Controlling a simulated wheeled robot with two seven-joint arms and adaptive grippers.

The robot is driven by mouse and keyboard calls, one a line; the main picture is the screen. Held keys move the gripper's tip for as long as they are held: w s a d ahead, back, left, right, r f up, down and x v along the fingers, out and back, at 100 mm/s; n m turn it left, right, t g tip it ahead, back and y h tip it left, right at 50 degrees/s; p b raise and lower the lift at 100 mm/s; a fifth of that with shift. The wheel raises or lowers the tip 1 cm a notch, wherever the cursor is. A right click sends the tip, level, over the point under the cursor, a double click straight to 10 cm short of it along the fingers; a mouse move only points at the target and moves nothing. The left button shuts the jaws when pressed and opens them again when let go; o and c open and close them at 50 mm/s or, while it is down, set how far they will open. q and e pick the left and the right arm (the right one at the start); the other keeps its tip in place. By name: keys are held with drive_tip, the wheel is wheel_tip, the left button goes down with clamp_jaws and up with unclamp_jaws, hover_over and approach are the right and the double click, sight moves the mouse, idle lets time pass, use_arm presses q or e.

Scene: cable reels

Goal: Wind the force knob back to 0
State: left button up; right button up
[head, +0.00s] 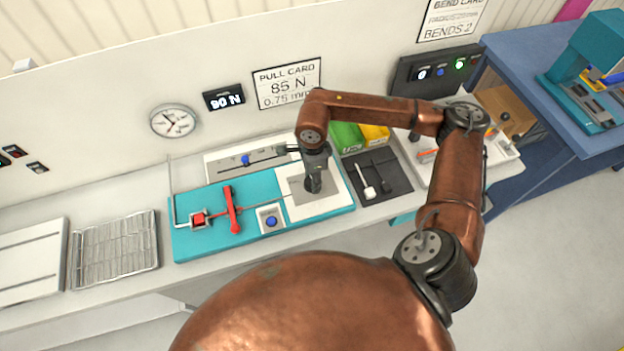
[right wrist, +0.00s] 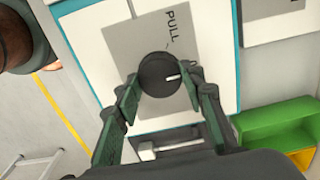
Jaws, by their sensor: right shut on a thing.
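The force knob (right wrist: 158,75) is round and black with a short white mark pointing to the right. It sits on a grey plate beside the word PULL in the right wrist view. My right gripper (right wrist: 160,84) is shut on the knob, a green finger on each side. In the head view my right gripper (head: 313,184) points down at the right part of the teal fixture (head: 186,243), and it mostly hides the knob. The black display (head: 224,96) reads 90 N. The pull card (head: 288,83) reads 85 N, 0.75 mm. My left gripper is not in view.
A red lever (head: 232,209), a red block (head: 198,220) and a blue button (head: 271,221) are on the fixture. A wire rack (head: 115,250) lies to the left. Green (head: 346,136) and yellow (head: 375,134) bins and a dark tray (head: 378,184) lie to the right.

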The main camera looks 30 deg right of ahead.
idle(0.3)
drive_tip(key=o, duration=1.2)
drive_tip(key=shift+c, duration=0.2)
drive_tip(key=shift+r, duration=0.1)
wheel_tip(320, 180, up, 12)
